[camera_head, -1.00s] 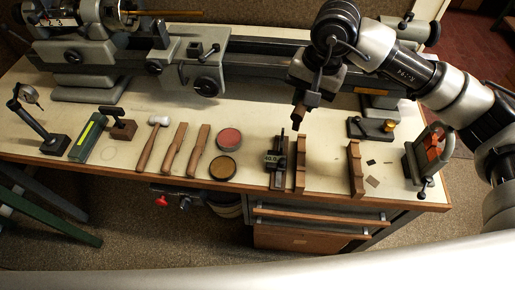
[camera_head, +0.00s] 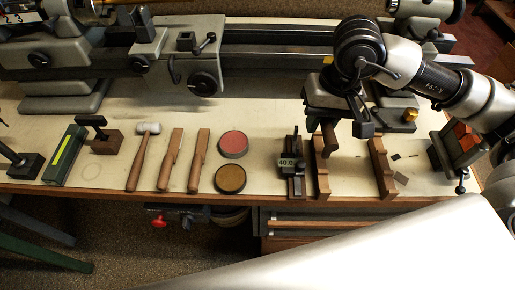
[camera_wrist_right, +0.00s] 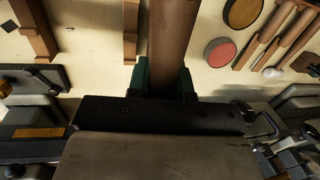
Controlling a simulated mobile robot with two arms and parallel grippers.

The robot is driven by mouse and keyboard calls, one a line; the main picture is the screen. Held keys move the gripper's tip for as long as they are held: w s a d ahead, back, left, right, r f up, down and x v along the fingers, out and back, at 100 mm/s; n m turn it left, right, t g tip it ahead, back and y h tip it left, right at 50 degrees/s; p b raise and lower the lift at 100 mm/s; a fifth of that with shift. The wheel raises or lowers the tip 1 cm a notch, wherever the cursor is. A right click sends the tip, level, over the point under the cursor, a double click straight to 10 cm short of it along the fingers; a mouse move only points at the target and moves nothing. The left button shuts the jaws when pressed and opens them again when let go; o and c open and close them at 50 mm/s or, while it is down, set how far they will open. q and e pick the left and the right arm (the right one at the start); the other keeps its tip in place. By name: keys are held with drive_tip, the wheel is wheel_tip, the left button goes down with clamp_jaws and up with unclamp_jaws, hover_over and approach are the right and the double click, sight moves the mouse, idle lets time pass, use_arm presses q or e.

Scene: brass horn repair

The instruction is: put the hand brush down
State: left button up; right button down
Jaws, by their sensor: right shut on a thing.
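My right gripper (camera_head: 328,116) is over the right part of the bench. It is shut on a brown wooden piece, taken as the hand brush (camera_head: 329,137). In the right wrist view my right gripper (camera_wrist_right: 164,80) has its green fingers on both sides of the brush's brown shaft (camera_wrist_right: 172,35). The brush points down in the head view, and its lower end overlaps the left wooden rest (camera_head: 321,178). I cannot tell whether it touches the rest or the bench. No bristles can be made out. My left gripper is not in view.
The bench (camera_head: 250,120) has a lathe (camera_head: 200,75) along its back. Right of the brush are another wooden rest (camera_head: 382,168) and an orange-and-grey clamp (camera_head: 460,145). Left are a gauge block (camera_head: 291,162), two round tins (camera_head: 232,145) and a mallet (camera_head: 142,150).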

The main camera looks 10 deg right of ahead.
wheel_tip(320, 180, down, 2)
drive_tip(key=f+b, duration=0.1)
drive_tip(key=b, duration=0.1)
drive_tip(key=m+p, duration=0.1)
drive_tip(key=p, duration=0.1)
hover_over(264, 150)
drive_tip(key=f, duration=0.6)
drive_tip(key=shift+d, duration=0.2)
drive_tip(key=shift+a+f, duration=0.1)
drive_tip(key=shift+f, duration=0.05)
wheel_tip(264, 150, down, 4)
drive_tip(key=shift+r+p, duration=0.1)
drive_tip(key=shift+p, duration=0.6)
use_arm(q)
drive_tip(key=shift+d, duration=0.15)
use_arm(e)
drive_tip(key=shift+f, duration=0.2)
drive_tip(key=c, duration=1)
unclamp_jaws()
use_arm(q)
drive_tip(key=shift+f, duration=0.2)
